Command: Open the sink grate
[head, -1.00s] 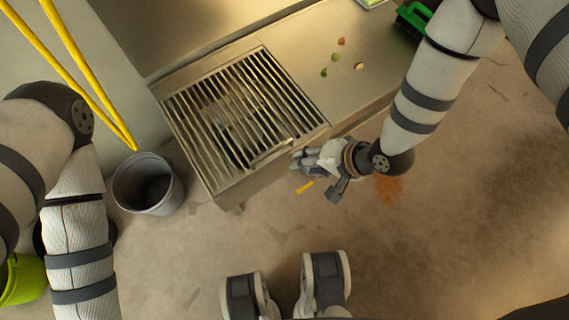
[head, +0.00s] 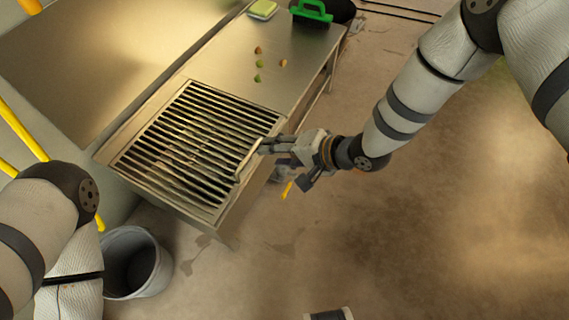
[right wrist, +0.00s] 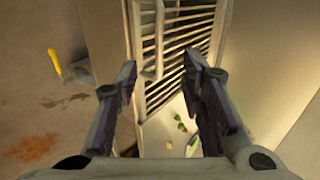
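The sink grate (head: 190,150), a frame of dark parallel bars, lies flat and closed over the basin of the steel sink table. A bar handle (head: 247,160) stands on its right edge, near the table's front. My right gripper (head: 266,146) is at that edge, its fingertips close to the handle. In the right wrist view the gripper (right wrist: 165,98) is open, with nothing between its fingers. The handle (right wrist: 159,40) and the grate (right wrist: 188,38) show ahead, beyond the fingertips. Contact is not visible. My left arm is at the lower left; its gripper is out of view.
A grey bucket (head: 135,262) stands on the floor by the table's left front corner. Small vegetable pieces (head: 258,64), a sponge (head: 262,9) and a green-handled item (head: 312,11) are on the counter. A yellow-handled tool (right wrist: 55,63) lies on the floor.

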